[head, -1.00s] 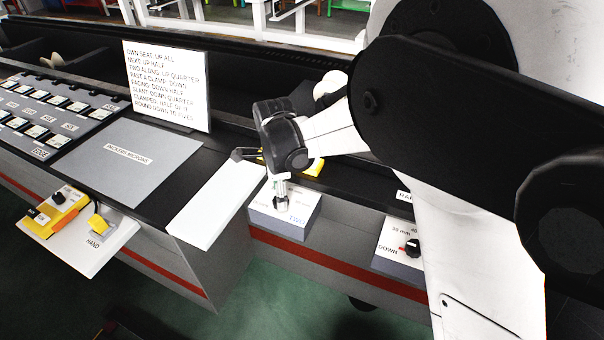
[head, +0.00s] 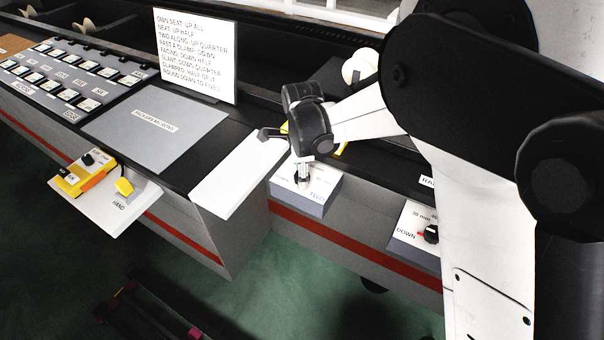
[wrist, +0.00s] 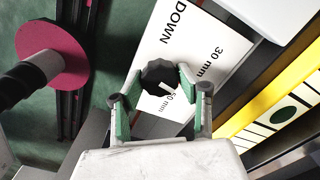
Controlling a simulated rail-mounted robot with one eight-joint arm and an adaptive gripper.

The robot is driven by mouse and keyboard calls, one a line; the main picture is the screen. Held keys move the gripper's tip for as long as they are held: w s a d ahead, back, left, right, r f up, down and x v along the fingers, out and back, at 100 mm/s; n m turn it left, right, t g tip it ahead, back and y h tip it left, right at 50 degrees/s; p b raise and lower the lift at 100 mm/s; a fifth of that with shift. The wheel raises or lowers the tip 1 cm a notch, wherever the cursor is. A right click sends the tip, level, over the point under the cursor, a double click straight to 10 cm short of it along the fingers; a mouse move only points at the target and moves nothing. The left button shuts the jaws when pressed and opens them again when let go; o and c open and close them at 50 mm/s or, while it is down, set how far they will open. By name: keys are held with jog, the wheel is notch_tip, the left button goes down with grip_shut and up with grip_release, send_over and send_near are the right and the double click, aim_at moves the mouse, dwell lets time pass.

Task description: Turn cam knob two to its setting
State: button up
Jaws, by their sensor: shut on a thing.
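Cam knob two is a dark, many-sided knob (wrist: 160,76) on a white-topped block (head: 318,201) marked TWO. In the wrist view the plate around it reads DOWN, 30 mm and a partly hidden label that looks like 50 mm. A white mark on the knob points to the lower right, roughly at that partly hidden label. My gripper (wrist: 160,73) has its green-padded fingers on both sides of the knob, shut on it. In the head view my gripper (head: 302,178) is over the block and mostly hides the knob.
A second knob block (head: 415,225) with DOWN and a red-marked knob stands to the right. A white slab (head: 238,172) lies just left of my gripper. A text board (head: 194,55) stands behind. A button panel and a HAND box (head: 115,205) are further left.

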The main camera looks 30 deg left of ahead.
jog(key=shift+n, duration=0.3)
jog(key=n+b, duration=0.2)
jog(key=n, duration=0.1)
jog(key=shift+f+n+b, duration=0.1)
jog(key=shift+n+b, duration=0.2)
jog(key=n+b, duration=0.2)
jog(key=n, duration=0.3)
jog(key=shift+n, duration=0.3)
jog(key=n+b, duration=0.1)
jog(key=n, duration=0.4)
jog(key=shift+b, duration=0.3)
jog(key=shift+n+b, duration=0.4)
jog(key=shift+n, duration=2.1)
jog(key=o, duration=1.1)
jog(key=shift+o, duration=0.2)
jog(key=shift+r, duration=0.2)
